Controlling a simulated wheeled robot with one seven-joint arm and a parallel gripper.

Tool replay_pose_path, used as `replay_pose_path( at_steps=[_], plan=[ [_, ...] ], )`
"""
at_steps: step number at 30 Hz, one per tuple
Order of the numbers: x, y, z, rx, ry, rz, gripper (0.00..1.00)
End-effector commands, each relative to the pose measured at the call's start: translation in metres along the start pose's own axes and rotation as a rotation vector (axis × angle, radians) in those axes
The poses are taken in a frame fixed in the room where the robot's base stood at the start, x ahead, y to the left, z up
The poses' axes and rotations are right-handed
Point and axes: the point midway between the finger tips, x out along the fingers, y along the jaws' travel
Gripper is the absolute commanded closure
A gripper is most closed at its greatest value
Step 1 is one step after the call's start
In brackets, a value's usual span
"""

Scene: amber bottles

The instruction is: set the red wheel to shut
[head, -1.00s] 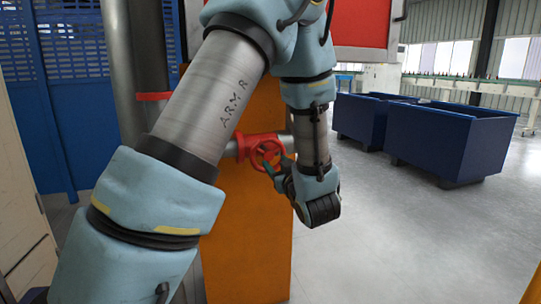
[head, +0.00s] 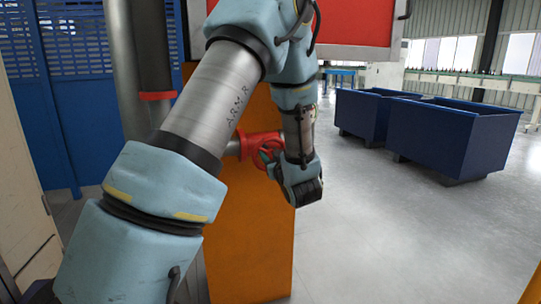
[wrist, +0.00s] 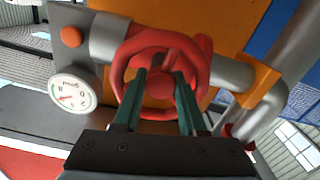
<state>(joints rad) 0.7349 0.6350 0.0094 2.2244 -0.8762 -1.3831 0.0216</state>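The red wheel (wrist: 203,58) is a round handwheel on a grey pipe. It fills the upper middle of the wrist view. In the head view the wheel (head: 265,141) is partly hidden behind my gripper and wrist. My gripper (wrist: 160,76) is open. Its two green fingers reach up to the wheel, one on each side of the red hub, with the tips overlapping the ring area. I cannot tell whether they touch it. In the head view my gripper (head: 267,157) is right at the wheel.
A round gauge (wrist: 73,92) sits beside the wheel. An orange panel (head: 250,235) stands behind it. Grey pipes (head: 152,60) rise at the left near a blue cabinet (head: 70,100). Blue bins (head: 450,135) stand at the right. The floor (head: 400,240) in front is clear.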

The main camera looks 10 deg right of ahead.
Motion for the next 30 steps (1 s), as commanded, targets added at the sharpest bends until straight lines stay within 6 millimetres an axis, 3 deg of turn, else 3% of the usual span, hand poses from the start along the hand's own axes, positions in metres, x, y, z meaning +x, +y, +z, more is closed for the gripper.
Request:
replay_pose_path(
  at_steps=[1,9,22,30],
  plan=[
    [-0.0001,-0.0002,0.0,0.0,0.0,0.0,0.71],
    [-0.0002,-0.0002,0.0,0.0,0.0,-0.001,1.0],
    [-0.0002,-0.0001,-0.0007,0.043,0.0,-0.001,1.0],
    [-0.0008,0.001,-0.0011,0.211,-0.001,0.001,1.0]
  ],
)
